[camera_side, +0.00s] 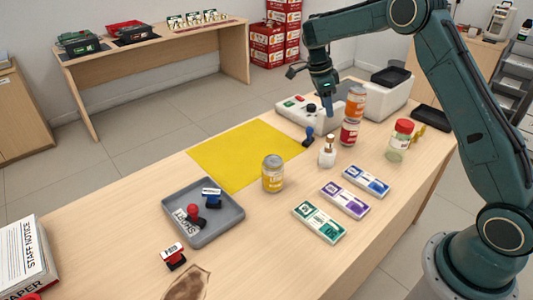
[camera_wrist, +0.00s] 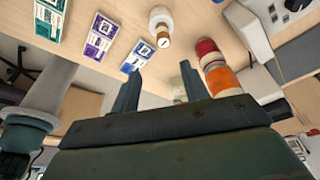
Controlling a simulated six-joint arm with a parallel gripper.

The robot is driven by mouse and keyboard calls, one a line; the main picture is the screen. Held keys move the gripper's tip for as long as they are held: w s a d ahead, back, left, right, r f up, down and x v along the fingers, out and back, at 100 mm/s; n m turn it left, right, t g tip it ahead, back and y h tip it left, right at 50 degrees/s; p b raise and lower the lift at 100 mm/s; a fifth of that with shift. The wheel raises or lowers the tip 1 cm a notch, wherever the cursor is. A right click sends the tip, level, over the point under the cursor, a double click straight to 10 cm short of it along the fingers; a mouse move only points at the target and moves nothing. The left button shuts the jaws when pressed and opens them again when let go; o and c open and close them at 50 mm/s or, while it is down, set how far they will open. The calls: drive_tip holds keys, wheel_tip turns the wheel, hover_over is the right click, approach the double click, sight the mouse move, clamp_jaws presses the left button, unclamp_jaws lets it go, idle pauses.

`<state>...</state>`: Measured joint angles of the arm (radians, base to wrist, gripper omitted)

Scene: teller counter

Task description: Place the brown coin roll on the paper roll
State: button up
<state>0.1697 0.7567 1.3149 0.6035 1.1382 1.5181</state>
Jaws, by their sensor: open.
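The brown coin roll (camera_side: 329,143) stands upright on top of the white paper roll (camera_side: 327,158), right of the yellow mat. In the wrist view the coin roll (camera_wrist: 163,42) shows its pale end above the round paper roll (camera_wrist: 160,19). My gripper (camera_wrist: 162,72) is open with nothing between its fingers. In the side view my gripper (camera_side: 328,105) hangs near the white counter device, behind and above the two rolls and apart from them. Its fingertips are small and partly merged with the background there.
An orange can (camera_side: 355,103) stacked on a red can (camera_side: 349,132) stands close right of the rolls. A blue-handled stamp (camera_side: 308,137) is left of them. Several banknote bundles (camera_side: 345,200) and a yellow can (camera_side: 273,174) lie nearer. The yellow mat (camera_side: 235,155) is clear.

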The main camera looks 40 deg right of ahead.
drive_tip(key=s+a+r+n+t, duration=0.2)
drive_tip(key=s+a+r+n, duration=0.35)
drive_tip(key=s+r, duration=0.2)
drive_tip(key=s+a+r+n+t, duration=0.2)
drive_tip(key=s+a+r+n, duration=0.2)
drive_tip(key=s+r+n, duration=0.4)
drive_tip(key=s+a+n+t+y, duration=0.1)
drive_tip(key=s+a+n, duration=0.2)
drive_tip(key=s+n, duration=0.3)
drive_tip(key=s+a+n+t+y, duration=0.1)
drive_tip(key=s+a+n, duration=0.3)
drive_tip(key=s, duration=0.7)
drive_tip(key=shift+a+f+n+t, duration=0.25)
drive_tip(key=shift+n+t, duration=0.55)
drive_tip(key=shift+n, duration=0.25)
